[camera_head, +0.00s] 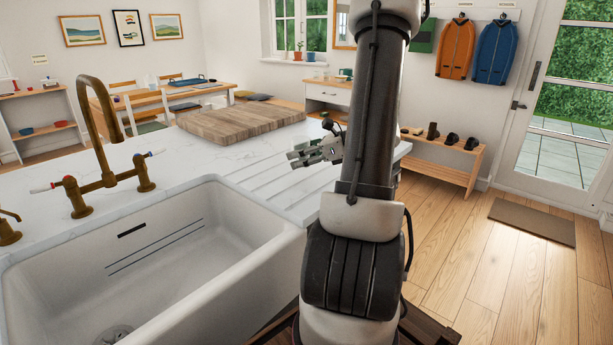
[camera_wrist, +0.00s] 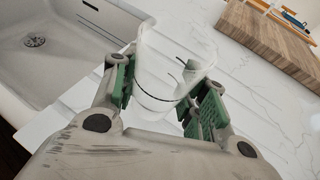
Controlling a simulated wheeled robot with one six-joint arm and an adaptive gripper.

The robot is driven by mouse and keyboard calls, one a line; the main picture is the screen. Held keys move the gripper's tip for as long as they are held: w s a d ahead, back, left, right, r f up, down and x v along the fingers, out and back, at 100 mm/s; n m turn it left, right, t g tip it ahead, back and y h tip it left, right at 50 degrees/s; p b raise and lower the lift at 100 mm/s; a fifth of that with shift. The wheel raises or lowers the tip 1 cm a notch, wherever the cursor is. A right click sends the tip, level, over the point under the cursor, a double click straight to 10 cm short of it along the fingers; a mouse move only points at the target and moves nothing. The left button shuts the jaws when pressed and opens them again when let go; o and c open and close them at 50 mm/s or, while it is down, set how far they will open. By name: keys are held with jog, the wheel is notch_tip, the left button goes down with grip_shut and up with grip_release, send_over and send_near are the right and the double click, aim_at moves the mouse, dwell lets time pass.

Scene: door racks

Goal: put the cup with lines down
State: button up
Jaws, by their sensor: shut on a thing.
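The cup with lines (camera_wrist: 168,68) is clear or whitish with thin dark lines around it, seen in the wrist view. My gripper (camera_wrist: 164,93) is shut on it, with green finger pads on either side of its wall. The cup's open rim faces away from the wrist. In the head view my gripper (camera_head: 316,152) is over the white counter (camera_head: 262,158), near the grooved drainer. I cannot make out the cup there against the pale counter. Whether the cup touches the counter is unclear.
A white sink (camera_head: 170,255) with a brass tap (camera_head: 100,150) lies to the left. A wooden board (camera_head: 240,120) sits on the counter behind. The counter between board and sink looks clear. A shoe bench (camera_head: 445,155) stands beyond on the right.

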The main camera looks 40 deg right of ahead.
jog(key=shift+f, duration=2.8)
jog(key=o, duration=1.1)
jog(key=shift+f, duration=0.1)
jog(key=shift+c, duration=0.2)
